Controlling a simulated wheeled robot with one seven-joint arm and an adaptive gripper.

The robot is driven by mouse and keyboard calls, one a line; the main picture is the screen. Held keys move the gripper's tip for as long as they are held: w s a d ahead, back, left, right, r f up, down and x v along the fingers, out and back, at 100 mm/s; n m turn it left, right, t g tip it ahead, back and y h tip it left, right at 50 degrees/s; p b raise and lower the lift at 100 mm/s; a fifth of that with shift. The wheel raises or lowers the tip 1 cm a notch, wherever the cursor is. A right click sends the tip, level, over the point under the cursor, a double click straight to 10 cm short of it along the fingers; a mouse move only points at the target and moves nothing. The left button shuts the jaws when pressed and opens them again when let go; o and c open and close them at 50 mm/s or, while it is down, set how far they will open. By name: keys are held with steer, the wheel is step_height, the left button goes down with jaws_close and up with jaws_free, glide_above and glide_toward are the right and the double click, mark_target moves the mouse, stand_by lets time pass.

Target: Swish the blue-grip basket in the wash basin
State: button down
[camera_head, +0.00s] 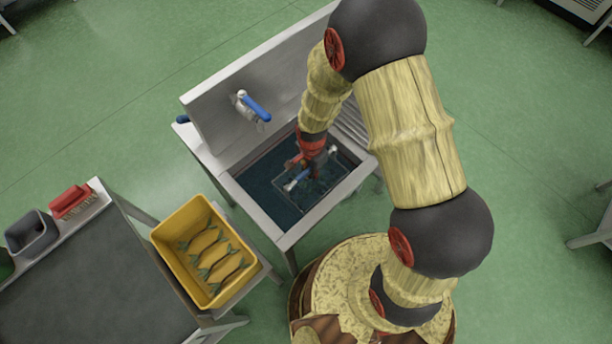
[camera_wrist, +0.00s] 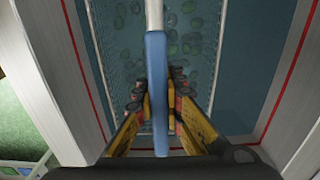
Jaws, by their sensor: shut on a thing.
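The wash basin (camera_head: 262,206) is a steel sink with dark blue water, and it also shows in the wrist view (camera_wrist: 250,75). The basket (camera_head: 318,187) is wire mesh and sits in the basin, seemingly in the water. In the wrist view the basket (camera_wrist: 103,58) shows dark green round pieces inside it. Its handle with the blue grip (camera_wrist: 157,85) runs up the middle of the wrist view. My gripper (camera_head: 308,168) is over the basin, its fingers (camera_wrist: 158,110) closed on both sides of the blue grip. The basket's lower part is partly hidden.
A tap with a blue lever (camera_head: 256,108) is on the steel backsplash. A yellow crate (camera_head: 168,238) with several yellow items stands left of the basin. Further left, a table (camera_head: 75,275) carries a grey bin (camera_head: 30,233) and a red-backed brush (camera_head: 70,202).

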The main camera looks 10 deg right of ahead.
steer(key=shift+w+d, duration=0.25)
steer(key=shift+d, duration=0.05)
steer(key=shift+s+a+p, duration=0.1)
steer(key=shift+s+a, duration=0.65)
steer(key=shift+a, duration=0.35)
steer(key=shift+s+a+p, duration=0.15)
steer(key=shift+s+a, duration=0.6)
steer(key=shift+a, duration=0.35)
steer(key=shift+s+a+p, duration=0.1)
steer(key=shift+s+a, duration=0.65)
steer(key=shift+a, duration=0.35)
steer(key=shift+w+d, duration=0.75)
steer(key=shift+d, duration=0.35)
steer(key=shift+w+d, duration=0.75)
steer(key=shift+d, duration=0.35)
steer(key=shift+w+d, duration=0.75)
steer(key=shift+d, duration=0.35)
steer(key=shift+s+a+p, duration=0.1)
steer(key=shift+s+a, duration=0.65)
steer(key=shift+a, duration=0.35)
steer(key=shift+s+a+p, duration=0.1)
steer(key=shift+s+a, duration=0.65)
steer(key=shift+a, duration=0.35)
steer(key=shift+s+a+p, duration=0.1)
steer(key=shift+s+a, duration=0.65)
steer(key=shift+a, duration=0.35)
steer(key=shift+d, duration=0.1)
